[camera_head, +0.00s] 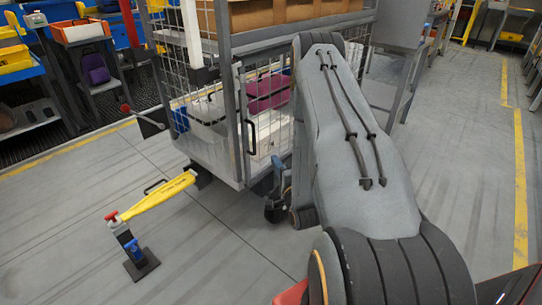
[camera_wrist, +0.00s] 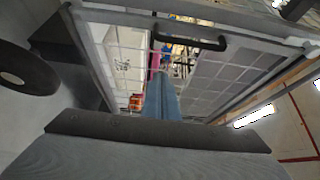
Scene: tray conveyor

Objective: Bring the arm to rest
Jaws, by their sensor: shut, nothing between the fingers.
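My arm reaches forward from the bottom right of the head view and bends down in front of a grey mesh cage cart (camera_head: 240,125). My gripper (camera_head: 278,165) is partly hidden beside my arm, close to the cart's front right. In the wrist view my gripper's blue fingers (camera_wrist: 162,80) are together, with nothing between them. They point toward mesh panels and a black handle (camera_wrist: 190,43). I cannot tell whether the fingers touch the cart.
The cart holds white and purple bins (camera_head: 268,92), with cardboard boxes (camera_head: 280,12) above. A yellow bar (camera_head: 158,198) on a low stand (camera_head: 139,264) is at the lower left. Shelves (camera_head: 30,95) line the far left. Grey floor (camera_head: 465,150) is clear at right.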

